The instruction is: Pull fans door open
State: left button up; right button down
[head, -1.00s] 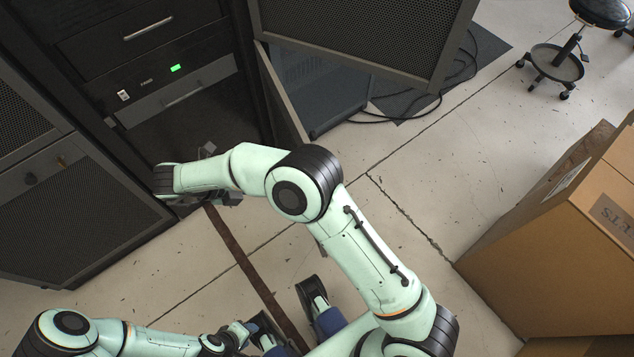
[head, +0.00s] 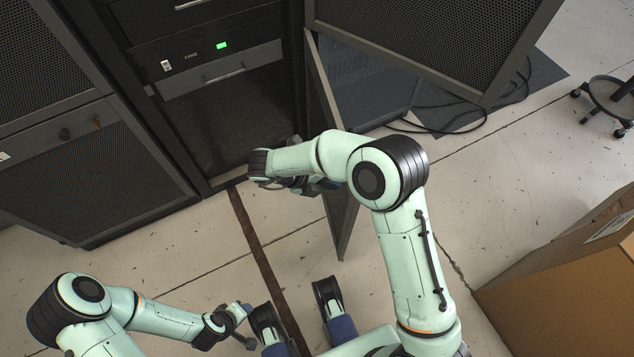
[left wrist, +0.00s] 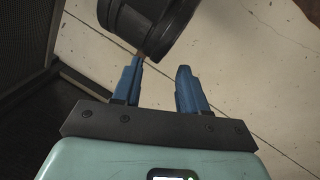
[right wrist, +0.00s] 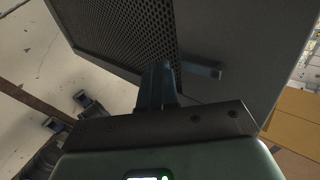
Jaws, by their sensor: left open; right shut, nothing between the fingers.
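The lower rack door (head: 342,215), which I take to be the fans door, stands swung out from the right edge of the rack and is seen nearly edge-on. My right arm hides part of it. My right gripper (head: 318,186) is shut and empty beside the door's rack-facing side. In the right wrist view, the shut fingers (right wrist: 160,75) are close to a dark panel with mesh (right wrist: 125,30); contact cannot be told. My left gripper (head: 243,325) is low in the head view. Its blue fingers (left wrist: 160,80) are apart and empty in the left wrist view.
An upper mesh door (head: 430,40) hangs open at the upper right. The rack's lower bay (head: 225,120) is dark, below a grey drawer (head: 220,70). Closed mesh doors (head: 90,175) stand left. A cardboard box (head: 570,270) and a stool (head: 605,95) are right. Some floor between is clear.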

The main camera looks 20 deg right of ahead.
pick_arm(q)
jog(key=shift+w, duration=0.1)
pick_arm(e)
jog(key=shift+d, duration=0.25)
